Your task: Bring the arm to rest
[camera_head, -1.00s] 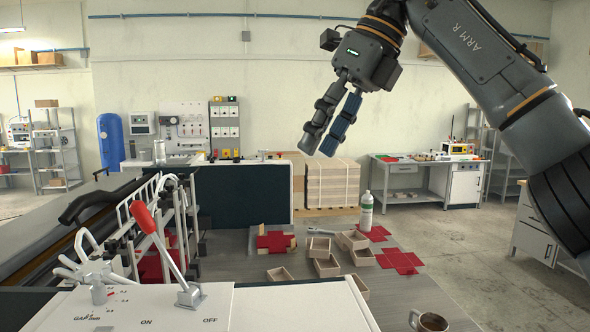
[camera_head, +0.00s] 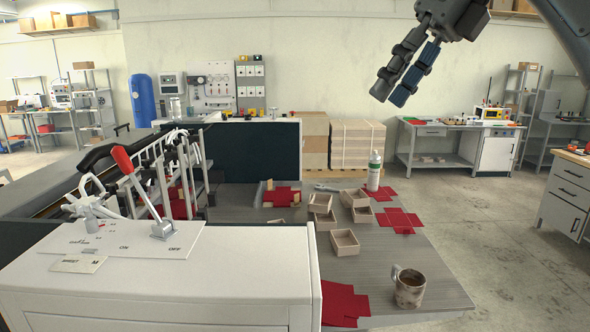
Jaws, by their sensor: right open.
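My right gripper (camera_head: 394,92) hangs in the air at the upper right, high above the table and in front of the pale back wall. Its two dark fingers point down and to the left, with a gap between them and nothing held. My right arm (camera_head: 567,30) comes in from the top right corner. Part of the arm is cut off by the top edge of the view. My left gripper is not in view.
A grey table (camera_head: 420,262) holds several small wooden boxes (camera_head: 345,242), red blanks (camera_head: 398,220), a white bottle (camera_head: 374,171) and a mug (camera_head: 408,287). A white machine (camera_head: 170,285) with a red-handled lever (camera_head: 122,158) stands at left. Floor at right is clear.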

